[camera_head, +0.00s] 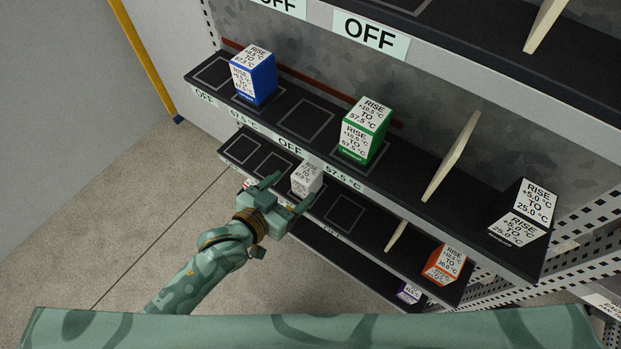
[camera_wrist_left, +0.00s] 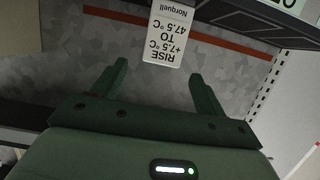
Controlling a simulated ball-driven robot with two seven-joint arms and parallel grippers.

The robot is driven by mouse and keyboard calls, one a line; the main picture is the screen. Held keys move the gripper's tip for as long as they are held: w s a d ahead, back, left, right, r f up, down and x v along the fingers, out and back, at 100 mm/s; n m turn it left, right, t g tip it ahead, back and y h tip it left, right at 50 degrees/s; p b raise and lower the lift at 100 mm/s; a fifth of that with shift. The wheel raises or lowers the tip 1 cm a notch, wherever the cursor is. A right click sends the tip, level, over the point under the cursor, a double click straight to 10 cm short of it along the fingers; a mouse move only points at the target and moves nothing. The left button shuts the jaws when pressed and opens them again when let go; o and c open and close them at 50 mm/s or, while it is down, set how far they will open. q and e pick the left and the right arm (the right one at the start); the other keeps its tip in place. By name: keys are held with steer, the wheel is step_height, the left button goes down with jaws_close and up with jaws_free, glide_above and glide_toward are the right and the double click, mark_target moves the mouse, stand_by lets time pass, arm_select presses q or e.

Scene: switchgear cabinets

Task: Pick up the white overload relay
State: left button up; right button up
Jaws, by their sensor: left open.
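The white overload relay (camera_head: 307,178) stands on the lower shelf in the head view, with black print on its faces. In the left wrist view the white relay (camera_wrist_left: 168,36) shows its label, "RISE +7.5 °C TO 47.5 °C", beyond the fingertips and between their lines. My left gripper (camera_head: 289,192) is open in front of the relay, its fingers pointing toward it. In the left wrist view the open fingers (camera_wrist_left: 158,82) have nothing between them. My right gripper is not in view.
The upper shelf holds a blue relay (camera_head: 253,75), a green relay (camera_head: 364,131) and a black relay (camera_head: 522,212). A cream divider (camera_head: 452,157) stands on it. An orange relay (camera_head: 444,264) is on the lower shelf. The upper shelf's edge overhangs behind the white relay.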

mark_target(311, 167)
arm_select(q)
steer(key=x, duration=0.3)
steer(key=shift+w+d+f+b, duration=0.2)
steer(key=shift+w+b, duration=0.1)
steer(key=shift+b, duration=0.1)
steer(key=b+x, duration=0.2)
steer(key=x, duration=0.3)
steer(key=shift+w, duration=0.1)
steer(key=shift+r, duration=0.2)
steer(key=shift+c, duration=0.6)
steer(key=c, duration=1)
steer(key=shift+c, duration=0.4)
steer(key=shift+r, duration=0.15)
